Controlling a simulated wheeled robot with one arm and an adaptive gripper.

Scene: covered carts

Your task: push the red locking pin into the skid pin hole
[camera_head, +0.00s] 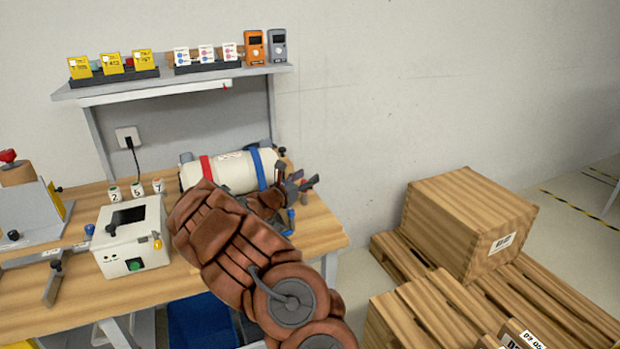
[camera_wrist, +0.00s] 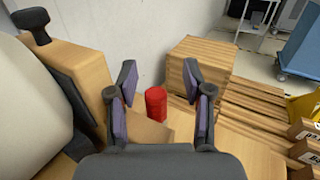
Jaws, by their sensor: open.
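A red cylinder (camera_wrist: 156,103), which looks like the locking pin's head, stands upright in the wrist view. It lies between and just beyond the two fingers of my gripper (camera_wrist: 157,95), which are spread open and empty. In the head view my gripper (camera_head: 297,186) is at the right end of the white tank (camera_head: 232,172), over the bench's right end. The tank has a red and a blue strap. A wooden piece with a black knob (camera_wrist: 33,22) shows beside the tank in the wrist view. I cannot make out the pin hole; the pin's lower end is not clear.
The wooden bench (camera_head: 318,228) carries a white control box (camera_head: 131,240) at left. A wall shelf (camera_head: 170,91) with cards and handheld devices is above. A wooden crate (camera_head: 468,222) on pallets stands right of the bench. The wall side above the tank is clear.

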